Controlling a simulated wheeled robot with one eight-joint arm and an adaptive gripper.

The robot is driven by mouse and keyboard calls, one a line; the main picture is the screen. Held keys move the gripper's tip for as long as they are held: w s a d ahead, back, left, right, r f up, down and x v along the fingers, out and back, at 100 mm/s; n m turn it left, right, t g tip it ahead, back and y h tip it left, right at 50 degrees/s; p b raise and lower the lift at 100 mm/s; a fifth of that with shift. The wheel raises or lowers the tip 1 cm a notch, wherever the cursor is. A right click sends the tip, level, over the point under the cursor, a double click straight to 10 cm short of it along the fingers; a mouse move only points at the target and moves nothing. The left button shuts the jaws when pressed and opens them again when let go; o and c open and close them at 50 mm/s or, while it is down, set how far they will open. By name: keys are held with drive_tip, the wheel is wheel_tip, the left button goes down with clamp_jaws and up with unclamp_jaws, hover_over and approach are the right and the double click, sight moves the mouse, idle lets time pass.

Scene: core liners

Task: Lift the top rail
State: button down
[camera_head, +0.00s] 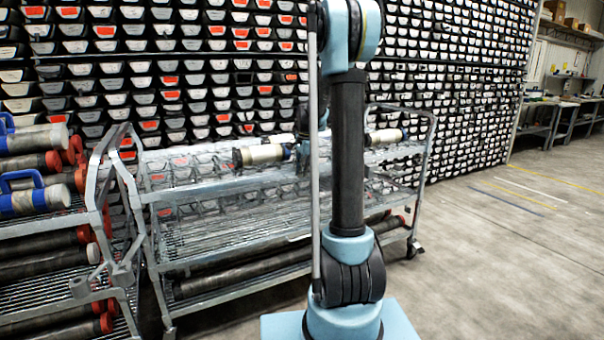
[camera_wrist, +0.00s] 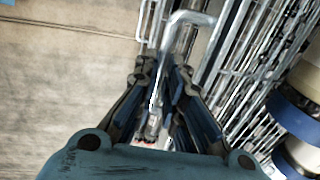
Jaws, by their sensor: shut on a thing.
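In the wrist view a grey metal rail (camera_wrist: 190,17) bends at the top and runs down between the fingers of my gripper (camera_wrist: 161,78). My gripper is shut on this rail, one finger on each side. The exact contact is hard to make out. In the head view my gripper (camera_head: 302,150) is a dark shape at the wire shelf cart (camera_head: 205,178), partly hidden behind my own arm. The held part of the rail cannot be made out there.
A pale cylinder with dark and blue ends (camera_head: 262,155) lies on the cart's upper level. Dark tubes (camera_head: 240,270) lie on its lower shelf. Another loaded cart (camera_head: 50,220) stands close at the left. A wall of bins (camera_head: 450,85) rises behind. Open floor (camera_head: 500,260) lies right.

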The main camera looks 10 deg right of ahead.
drive_tip(key=shift+w+r, duration=0.1)
drive_tip(key=shift+r, duration=2.65)
drive_tip(key=c, duration=1.7)
unclamp_jaws()
drive_tip(key=shift+r, duration=0.1)
drive_tip(key=r, duration=0.3)
drive_tip(key=s+r, duration=0.1)
drive_tip(key=r, duration=0.3)
drive_tip(key=s+r, duration=0.1)
drive_tip(key=r, duration=0.3)
drive_tip(key=shift+d+r, duration=0.25)
drive_tip(key=shift+d, duration=0.1)
drive_tip(key=shift+s, duration=0.15)
drive_tip(key=s+f+n, duration=0.3)
drive_tip(key=s+n, duration=0.1)
drive_tip(key=s, duration=0.9)
drive_tip(key=s+f+n, duration=0.3)
drive_tip(key=s+f, duration=0.4)
drive_tip(key=s, duration=0.2)
drive_tip(key=s+f+n, duration=0.4)
drive_tip(key=s+f, duration=0.2)
drive_tip(key=s, duration=0.4)
drive_tip(key=s+a+f+n, duration=0.1)
drive_tip(key=s+f+n, duration=0.2)
drive_tip(key=s+f, duration=0.4)
drive_tip(key=shift+s+f+h, duration=0.15)
drive_tip(key=shift+s+f, duration=0.05)
drive_tip(key=shift+s, duration=0.5)
drive_tip(key=shift+s+f+h, duration=0.15)
drive_tip(key=shift+s, duration=0.55)
